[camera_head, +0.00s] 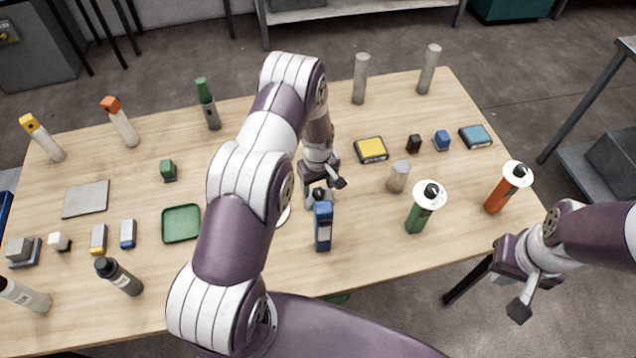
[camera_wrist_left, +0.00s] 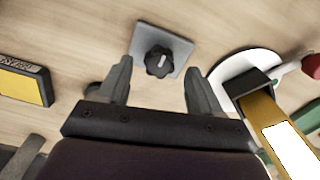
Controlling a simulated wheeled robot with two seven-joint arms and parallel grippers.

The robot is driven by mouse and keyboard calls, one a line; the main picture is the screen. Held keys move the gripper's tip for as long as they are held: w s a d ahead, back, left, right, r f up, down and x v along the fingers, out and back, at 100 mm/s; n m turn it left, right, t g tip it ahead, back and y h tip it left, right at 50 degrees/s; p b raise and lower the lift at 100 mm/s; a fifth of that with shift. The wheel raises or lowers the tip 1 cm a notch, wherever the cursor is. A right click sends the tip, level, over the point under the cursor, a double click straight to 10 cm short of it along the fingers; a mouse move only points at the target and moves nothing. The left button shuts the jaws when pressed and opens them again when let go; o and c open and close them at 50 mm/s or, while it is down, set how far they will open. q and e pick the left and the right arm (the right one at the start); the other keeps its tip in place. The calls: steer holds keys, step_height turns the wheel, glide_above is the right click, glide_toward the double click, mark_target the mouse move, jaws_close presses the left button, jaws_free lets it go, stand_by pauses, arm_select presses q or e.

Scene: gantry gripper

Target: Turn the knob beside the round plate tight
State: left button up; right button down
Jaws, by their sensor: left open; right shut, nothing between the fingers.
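In the left wrist view, a black lobed knob (camera_wrist_left: 158,61) with a pale pointer mark sits on a square grey plate (camera_wrist_left: 177,46). The white round plate (camera_wrist_left: 226,72) lies right beside it, partly covered by a gold holder. In the head view only an edge of the round plate (camera_head: 284,216) shows behind my left arm. My left gripper (camera_wrist_left: 157,68) is open, its fingers apart with the knob framed between the tips; contact cannot be told. In the head view my left gripper (camera_head: 319,196) points down behind a blue bottle. My right gripper (camera_head: 450,298) is shut and empty, off the table's front right edge.
The blue bottle (camera_head: 323,228) stands close to my left gripper. A yellow pad (camera_head: 371,149), a grey cylinder (camera_head: 398,177) and a green cylinder with a white disc (camera_head: 418,215) stand to the right. A green tray (camera_head: 181,223) lies left of my arm.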

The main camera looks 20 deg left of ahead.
arm_select(q)
steer(key=shift+f, duration=0.4)
steer(key=shift+d+f, duration=0.15)
steer(key=shift+f, duration=0.1)
steer(key=c, duration=1)
steer(key=shift+c, duration=0.2)
